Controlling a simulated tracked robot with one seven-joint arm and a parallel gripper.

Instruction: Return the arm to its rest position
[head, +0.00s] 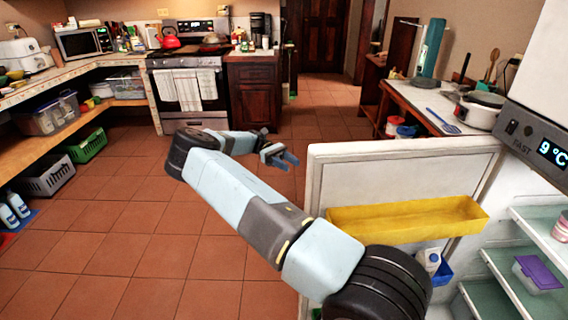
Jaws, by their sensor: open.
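My arm reaches from the lower right of the head view up and to the left, then bends back to the right at its elbow. My gripper (285,160) is at the end of the bent part, near the middle of the view. Its fingers point right, toward the left edge of the open fridge door (400,162). The fingers are apart and nothing shows between them. My gripper is in the air over the tiled floor. I cannot tell its exact distance from the door edge.
The fridge door's yellow shelf (405,218) and the fridge shelves (525,285) are to the right. A stove (190,90) stands at the back left. A counter (430,103) with a white pot (480,110) is at the right. The tiled floor (130,225) on the left is clear.

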